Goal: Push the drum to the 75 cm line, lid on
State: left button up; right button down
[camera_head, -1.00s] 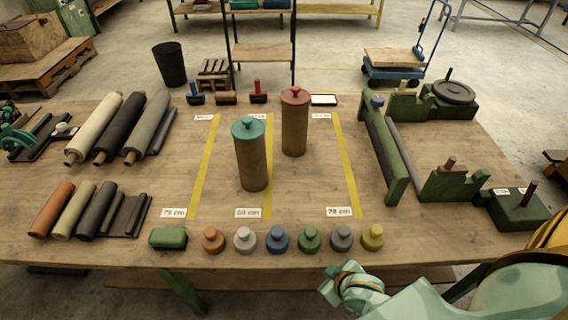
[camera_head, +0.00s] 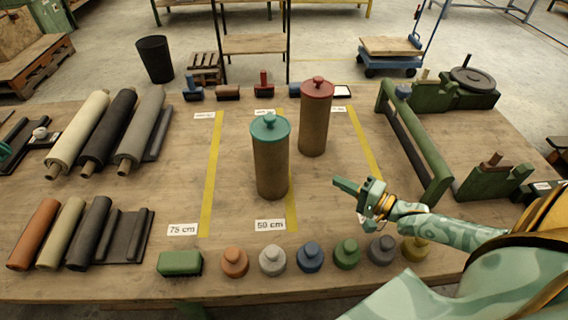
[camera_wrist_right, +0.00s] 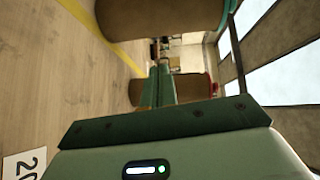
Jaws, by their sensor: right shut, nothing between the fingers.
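Two brown drums stand upright with lids on: one with a teal lid (camera_head: 271,165), one behind and right with a red lid (camera_head: 314,125). The teal-lidded drum stands just left of the 50 cm line (camera_head: 291,212); the 75 cm line (camera_head: 209,180) is further left. My right gripper (camera_head: 338,185) is shut and empty, right of the teal-lidded drum and apart from it, its fingers pointing left. In the right wrist view the teal-lidded drum (camera_wrist_right: 160,18) is at the top and the red-lidded drum (camera_wrist_right: 192,88) is behind the fingers (camera_wrist_right: 159,88). My left gripper is out of view.
Several knobbed weights (camera_head: 272,260) and a green block (camera_head: 180,263) line the front edge. Rolls (camera_head: 80,130) lie at the left, a green frame (camera_head: 420,150) at the right. The table between the 75 cm line and the teal-lidded drum is clear.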

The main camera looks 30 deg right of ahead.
aim_at(279, 168)
pick_arm(q)
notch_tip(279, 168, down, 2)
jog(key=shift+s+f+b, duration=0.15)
jog(key=shift+b, duration=0.75)
pick_arm(e)
jog(key=w+a+m, duration=0.1)
jog(key=w+a, duration=0.5)
jog(key=w, duration=0.5)
jog(key=shift+w+r, duration=0.15)
jog(key=shift+r, duration=0.2)
jog(key=w+a, duration=0.1)
jog(key=a, duration=0.1)
jog(key=w+a+p, duration=0.1)
jog(key=a, duration=0.1)
jog(key=w+a+p, duration=0.1)
jog(key=a, duration=0.2)
jog(key=shift+r, duration=0.25)
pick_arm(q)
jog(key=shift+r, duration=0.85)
pick_arm(e)
jog(key=w+a, duration=0.5)
jog(key=a, duration=0.7)
jog(key=shift+f, duration=0.2)
